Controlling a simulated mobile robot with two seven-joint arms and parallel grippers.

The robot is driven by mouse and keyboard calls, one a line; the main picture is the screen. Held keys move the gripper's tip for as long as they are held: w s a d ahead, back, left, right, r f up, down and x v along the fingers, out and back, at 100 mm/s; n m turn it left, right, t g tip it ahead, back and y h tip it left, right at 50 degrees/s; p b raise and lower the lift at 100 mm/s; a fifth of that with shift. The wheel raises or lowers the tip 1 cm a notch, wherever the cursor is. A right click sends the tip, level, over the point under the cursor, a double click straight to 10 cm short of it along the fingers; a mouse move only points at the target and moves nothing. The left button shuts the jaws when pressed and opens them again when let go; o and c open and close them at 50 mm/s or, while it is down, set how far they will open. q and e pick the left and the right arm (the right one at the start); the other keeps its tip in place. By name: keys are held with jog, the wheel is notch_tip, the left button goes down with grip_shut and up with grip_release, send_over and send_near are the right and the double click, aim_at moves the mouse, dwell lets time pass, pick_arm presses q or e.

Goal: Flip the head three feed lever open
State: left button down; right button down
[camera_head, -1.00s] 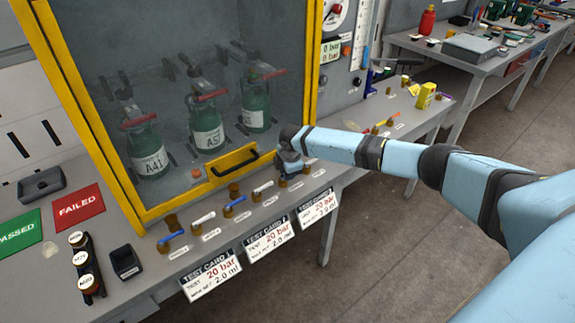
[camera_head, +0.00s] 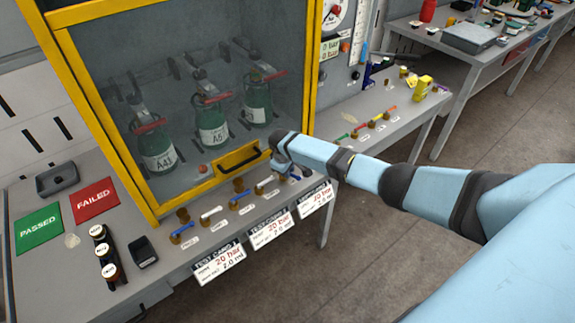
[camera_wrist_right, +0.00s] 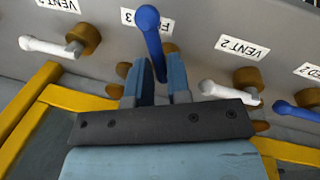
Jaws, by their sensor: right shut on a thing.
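The head three feed lever (camera_wrist_right: 152,40) is blue with a rounded end and shows in the right wrist view in front of a label ending in 3. My right gripper (camera_wrist_right: 158,82) is shut on it, one finger on each side. Its brass valve body is largely hidden by the fingers. In the head view, my right gripper (camera_head: 285,168) is at the right part of the lever row, below the yellow-framed cabinet (camera_head: 240,158), and covers most of the lever. My left gripper is not in view.
A white lever (camera_wrist_right: 48,46) marked VENT and another white lever (camera_wrist_right: 230,93) by VENT 2 flank it in the wrist view. A further blue lever (camera_wrist_right: 295,110) is at the right edge. Test cards (camera_head: 218,262) hang along the bench's front edge.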

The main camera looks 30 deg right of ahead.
jog(key=shift+a+m+p, duration=0.2)
jog(key=shift+m+p, duration=0.25)
jog(key=shift+m, duration=0.75)
jog(key=shift+a+m+g, duration=0.1)
jog(key=shift+m+g, duration=0.2)
jog(key=shift+m, duration=0.5)
jog(key=shift+p, duration=0.3)
jog(key=c, duration=1.1)
grip_release()
jog(key=shift+c, duration=0.2)
jog(key=shift+r, duration=0.15)
notch_tip(320, 180, up, 13)
jog(key=a, duration=0.2)
jog(key=shift+a+r, duration=0.2)
jog(key=shift+a, duration=0.15)
